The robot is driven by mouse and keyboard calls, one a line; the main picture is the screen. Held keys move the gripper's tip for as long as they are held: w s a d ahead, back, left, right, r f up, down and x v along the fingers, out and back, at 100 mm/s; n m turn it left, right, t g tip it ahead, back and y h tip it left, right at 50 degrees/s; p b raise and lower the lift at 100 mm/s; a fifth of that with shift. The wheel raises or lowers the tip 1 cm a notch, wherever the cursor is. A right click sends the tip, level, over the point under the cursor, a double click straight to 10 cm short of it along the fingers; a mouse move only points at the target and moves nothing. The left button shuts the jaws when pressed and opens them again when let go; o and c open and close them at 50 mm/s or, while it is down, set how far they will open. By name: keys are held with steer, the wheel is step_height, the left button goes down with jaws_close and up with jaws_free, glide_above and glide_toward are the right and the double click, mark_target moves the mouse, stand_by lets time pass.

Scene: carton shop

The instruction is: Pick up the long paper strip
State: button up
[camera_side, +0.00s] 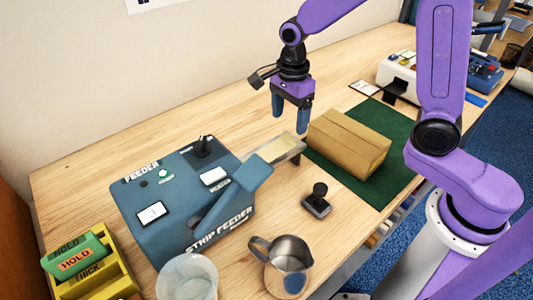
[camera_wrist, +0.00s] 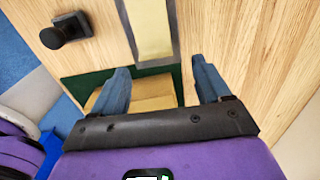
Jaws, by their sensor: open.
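The long paper strip (camera_side: 272,151) is pale cream and lies on the metal outlet of the strip feeder (camera_side: 150,185). In the wrist view the strip (camera_wrist: 150,25) runs down from the top edge along its grey tray. My gripper (camera_side: 290,122) points down above the table, behind the strip's outer end in the side view, with its fingers apart and nothing between them. In the wrist view my gripper (camera_wrist: 160,72) shows two blue fingers spread wide, with the strip's end just beyond the gap. The strip's part inside the feeder is hidden.
A brown carton (camera_side: 348,143) lies on a green mat (camera_side: 385,187) close by the outlet. A black-handled stamp (camera_side: 317,200), a metal jug (camera_side: 285,265) and a clear cup (camera_side: 187,280) stand in front. A yellow rack (camera_side: 95,275) holds blocks at left. The table behind the feeder is clear.

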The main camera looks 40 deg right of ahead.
mark_target(289, 141)
steer(key=shift+s+f, duration=0.15)
steer(key=shift+f, duration=1.05)
steer(key=shift+s+f, duration=0.15)
steer(key=shift+f, duration=1)
steer(key=c, duration=0.9)
